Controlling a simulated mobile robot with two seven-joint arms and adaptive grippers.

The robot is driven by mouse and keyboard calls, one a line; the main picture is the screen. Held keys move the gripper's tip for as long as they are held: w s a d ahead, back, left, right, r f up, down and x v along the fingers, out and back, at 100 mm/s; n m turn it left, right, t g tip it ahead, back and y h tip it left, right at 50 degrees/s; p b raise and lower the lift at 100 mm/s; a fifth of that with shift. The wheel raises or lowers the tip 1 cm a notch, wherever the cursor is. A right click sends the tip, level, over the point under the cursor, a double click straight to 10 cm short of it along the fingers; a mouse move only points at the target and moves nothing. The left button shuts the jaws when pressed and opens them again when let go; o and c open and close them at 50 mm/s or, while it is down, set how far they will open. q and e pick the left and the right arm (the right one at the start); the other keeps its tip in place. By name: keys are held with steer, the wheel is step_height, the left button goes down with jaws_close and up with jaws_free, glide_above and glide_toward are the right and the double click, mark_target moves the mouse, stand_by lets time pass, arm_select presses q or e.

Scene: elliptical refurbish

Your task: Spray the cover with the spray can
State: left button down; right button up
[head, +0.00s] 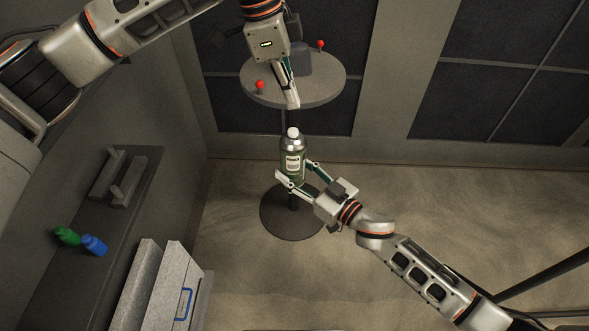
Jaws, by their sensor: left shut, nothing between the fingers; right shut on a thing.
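The spray can (291,163), a silver-green bottle with a pale label and a white top, stands upright in my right gripper (296,172). The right fingers are shut around its lower part, one on each side. My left gripper (293,104) is shut and empty, pointing down with its fingertips just above the can's white top in the picture. I cannot tell whether they touch it. A grey block-like thing (303,62), perhaps the cover, sits on the round table (325,88) behind the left gripper, which partly hides it.
Two red-topped knobs (260,84) stand at the round table's edges. A dark shelf (58,270) at left carries a green bottle (67,236), a blue bottle (94,244) and grey blocks. A grey case (165,290) stands at lower left. The floor at right is largely clear.

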mark_target(293, 130)
arm_select(q)
steer(key=shift+a+x, duration=0.2)
steer(key=shift+x, duration=0.55)
steer(key=shift+a+x, duration=0.15)
steer(key=shift+x, duration=0.6)
steer(key=shift+a+x, duration=0.2)
steer(key=shift+x, duration=0.6)
steer(key=shift+a+x, duration=0.25)
steer(key=shift+x, duration=0.75)
steer(key=shift+f, duration=0.4)
steer(key=shift+d+v, duration=0.2)
steer(key=shift+v, duration=0.65)
steer(key=shift+d+v, duration=0.2)
steer(key=shift+v, duration=0.6)
steer(key=shift+d+v, duration=0.2)
steer(key=shift+v, duration=0.65)
steer(key=shift+r, duration=0.15)
